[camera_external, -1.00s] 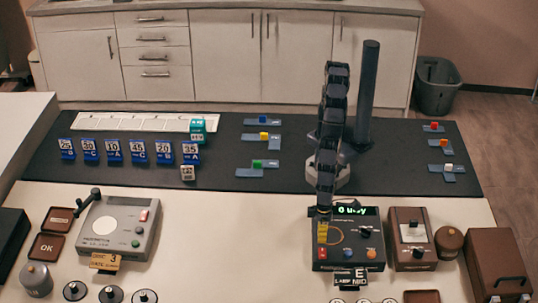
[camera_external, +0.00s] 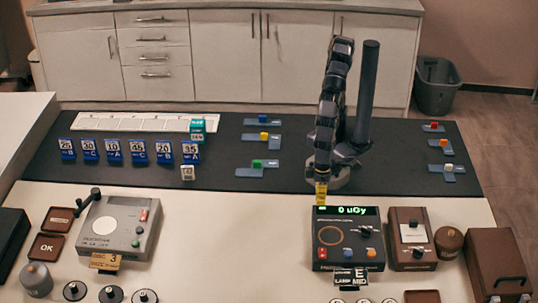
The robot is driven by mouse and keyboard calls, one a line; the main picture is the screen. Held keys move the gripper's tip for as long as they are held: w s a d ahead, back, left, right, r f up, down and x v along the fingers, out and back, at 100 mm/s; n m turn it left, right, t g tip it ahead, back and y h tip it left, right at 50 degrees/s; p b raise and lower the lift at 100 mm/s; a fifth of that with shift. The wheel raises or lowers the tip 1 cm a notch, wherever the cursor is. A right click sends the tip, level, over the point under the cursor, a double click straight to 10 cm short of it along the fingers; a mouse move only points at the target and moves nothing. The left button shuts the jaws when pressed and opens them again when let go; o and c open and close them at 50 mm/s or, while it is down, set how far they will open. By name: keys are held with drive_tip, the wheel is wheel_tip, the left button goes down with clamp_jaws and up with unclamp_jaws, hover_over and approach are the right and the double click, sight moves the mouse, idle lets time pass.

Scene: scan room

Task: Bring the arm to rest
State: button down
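My arm stands at the back of the dark mat, right of the picture's middle, bent over toward the camera. My gripper (camera_external: 321,188) hangs just above and behind the dark meter box (camera_external: 345,238), near the mat's front edge. A small yellow piece with dark marks shows at its tip; I cannot tell whether it is held or part of the gripper. The fingers are too small to tell open from shut. The meter's green display reads "0 uGy" and is in clear view.
Several blue numbered cards (camera_external: 113,151) stand in a row on the mat (camera_external: 215,165) at left, near a teal block (camera_external: 197,126). A grey machine (camera_external: 118,230) is front left. A brown box (camera_external: 410,238) stands right of the meter. A dark post (camera_external: 369,90) rises beside my arm.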

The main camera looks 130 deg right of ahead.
drive_tip(key=s+d+r+n+g, duration=0.1)
drive_tip(key=s+d+r+n, duration=0.2)
drive_tip(key=d, duration=0.5)
drive_tip(key=s+d+r+n, duration=0.1)
drive_tip(key=s+d+r, duration=0.25)
drive_tip(key=d, duration=0.45)
drive_tip(key=s+d+r+n+g+h, duration=0.1)
drive_tip(key=s+d+n+g, duration=0.1)
drive_tip(key=s+d+n, duration=0.2)
drive_tip(key=s+d, duration=0.3)
drive_tip(key=s, duration=0.5)
drive_tip(key=shift+s+d+r+n, duration=0.2)
drive_tip(key=shift+s+d+n, duration=0.05)
drive_tip(key=shift+d+n, duration=0.05)
